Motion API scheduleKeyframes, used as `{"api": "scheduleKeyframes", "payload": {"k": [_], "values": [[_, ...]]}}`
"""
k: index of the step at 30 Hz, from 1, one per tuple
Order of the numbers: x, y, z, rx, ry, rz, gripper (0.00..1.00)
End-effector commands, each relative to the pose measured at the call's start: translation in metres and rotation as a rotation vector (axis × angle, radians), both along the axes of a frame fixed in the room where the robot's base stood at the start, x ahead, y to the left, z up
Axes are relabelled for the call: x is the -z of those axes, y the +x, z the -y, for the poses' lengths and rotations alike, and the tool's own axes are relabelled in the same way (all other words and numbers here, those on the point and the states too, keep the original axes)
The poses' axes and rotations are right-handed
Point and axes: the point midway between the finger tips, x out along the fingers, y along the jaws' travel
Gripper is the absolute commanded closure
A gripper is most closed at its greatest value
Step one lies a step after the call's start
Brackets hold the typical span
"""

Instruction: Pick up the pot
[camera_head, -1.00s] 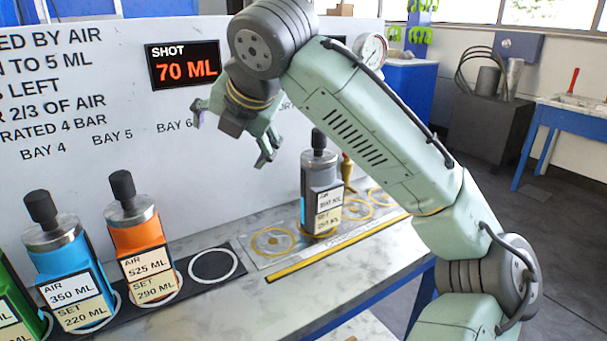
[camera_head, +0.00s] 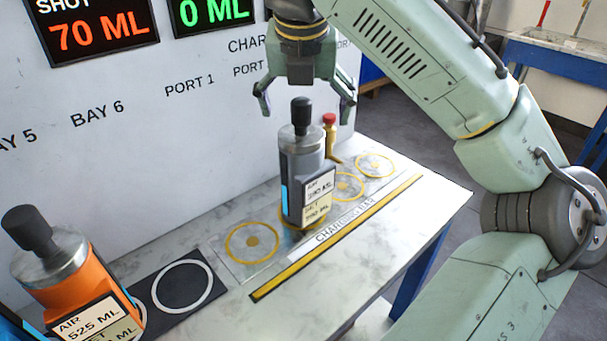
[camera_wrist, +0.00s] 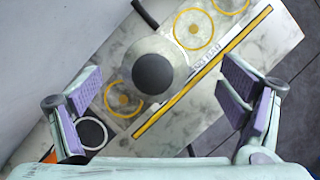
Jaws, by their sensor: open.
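The pot is a dark grey vessel (camera_head: 302,170) with a metal lid, a black knob on top and a white label with a blue strip. It stands upright on the charging bar, on one of several yellow rings. In the wrist view its black knob and pale round lid (camera_wrist: 153,73) show from above, between and ahead of the fingers. My gripper (camera_head: 305,108) is open and empty, pointing down above the pot, with its fingers on either side of the knob in the head view. In the wrist view the purple-padded fingers (camera_wrist: 161,98) are spread wide.
An orange vessel (camera_head: 72,292) stands at the lower left, beside an empty black pad with a white ring (camera_head: 182,288). A red-topped brass fitting (camera_head: 329,135) is just behind the pot. A panel with displays (camera_head: 95,30) rises behind. Yellow rings (camera_head: 374,165) to the right are empty.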

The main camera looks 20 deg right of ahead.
Motion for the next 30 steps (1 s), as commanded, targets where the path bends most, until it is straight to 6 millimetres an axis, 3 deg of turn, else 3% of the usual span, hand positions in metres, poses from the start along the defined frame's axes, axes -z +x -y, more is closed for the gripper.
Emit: {"api": "scheduleKeyframes", "payload": {"k": [13, 21, 30], "values": [[0.048, 0.015, 0.002, 0.001, 0.001, 0.001, 0.10], [0.053, 0.017, 0.002, 0.000, 0.000, 0.001, 0.10], [0.052, 0.017, 0.002, 0.001, 0.001, 0.001, 0.29]]}}
